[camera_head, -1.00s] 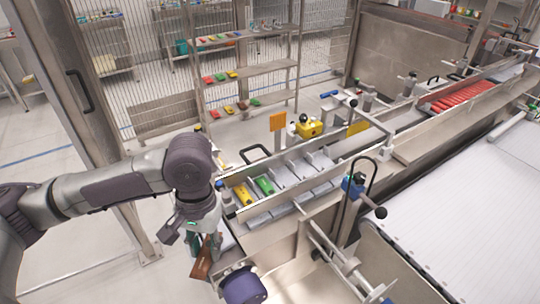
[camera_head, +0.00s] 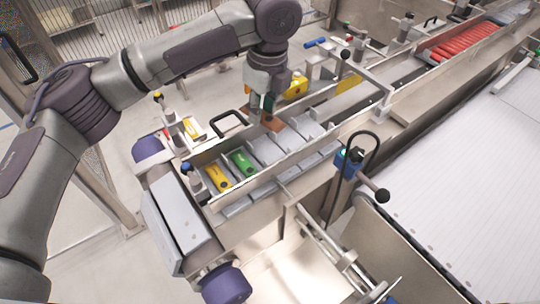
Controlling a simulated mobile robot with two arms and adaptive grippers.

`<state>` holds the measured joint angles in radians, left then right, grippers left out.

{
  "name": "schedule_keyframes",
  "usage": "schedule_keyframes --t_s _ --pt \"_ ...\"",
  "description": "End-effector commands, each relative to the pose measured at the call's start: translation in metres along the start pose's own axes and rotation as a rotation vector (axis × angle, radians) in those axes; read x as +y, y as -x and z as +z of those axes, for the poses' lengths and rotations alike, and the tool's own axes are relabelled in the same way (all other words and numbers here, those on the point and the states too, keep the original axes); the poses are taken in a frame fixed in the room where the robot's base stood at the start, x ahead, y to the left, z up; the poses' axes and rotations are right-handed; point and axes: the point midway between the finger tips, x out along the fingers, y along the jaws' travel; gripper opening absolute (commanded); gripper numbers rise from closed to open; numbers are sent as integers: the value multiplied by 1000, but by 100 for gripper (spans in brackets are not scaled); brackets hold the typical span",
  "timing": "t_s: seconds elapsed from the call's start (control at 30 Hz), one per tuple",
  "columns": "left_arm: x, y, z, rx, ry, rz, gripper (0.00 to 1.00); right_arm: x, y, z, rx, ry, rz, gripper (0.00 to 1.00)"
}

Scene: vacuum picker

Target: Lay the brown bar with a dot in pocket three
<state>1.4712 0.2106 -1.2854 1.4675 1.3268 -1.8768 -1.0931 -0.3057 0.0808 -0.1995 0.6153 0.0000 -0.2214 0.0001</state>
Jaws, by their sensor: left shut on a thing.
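My left gripper (camera_head: 263,108) points down and is shut on the brown bar (camera_head: 272,123), which is held near the back edge of the pocket tray. The gripper hides part of the bar, and I cannot make out its dot. In the tray, a yellow bar (camera_head: 218,178) lies in the first pocket from the left and a green bar (camera_head: 242,162) in the second. The third pocket (camera_head: 268,150) is empty, and the pockets to its right look empty too. The bar appears behind and above the third and fourth pockets. My right gripper is not in view.
A metal rail (camera_head: 300,160) runs along the tray's front. A black handle (camera_head: 230,120) and a yellow device (camera_head: 295,87) stand behind it. Red bars (camera_head: 465,42) fill the far end of the channel. A blue clamp with a black lever (camera_head: 350,162) stands in front.

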Motion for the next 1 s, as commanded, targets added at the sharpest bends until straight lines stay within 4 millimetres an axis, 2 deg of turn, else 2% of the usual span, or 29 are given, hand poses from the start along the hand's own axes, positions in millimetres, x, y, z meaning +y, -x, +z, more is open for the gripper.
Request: schedule_keyframes --t_s 0.1,0.23,0.5,0.73,0.9,1.0 --pt "-12 6 -5 0 -142 -19 2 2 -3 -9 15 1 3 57" --pt "-16 3 -8 2 -213 -24 2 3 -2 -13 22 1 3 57" --pt "-15 -42 -14 3 -224 -25 2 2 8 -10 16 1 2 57" --pt "-16 -62 -16 2 -222 -26 2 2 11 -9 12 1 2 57" --pt "-15 -85 -19 2 -222 -25 2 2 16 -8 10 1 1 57" --pt "-16 -90 -20 1 -222 -27 2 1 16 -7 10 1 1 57"
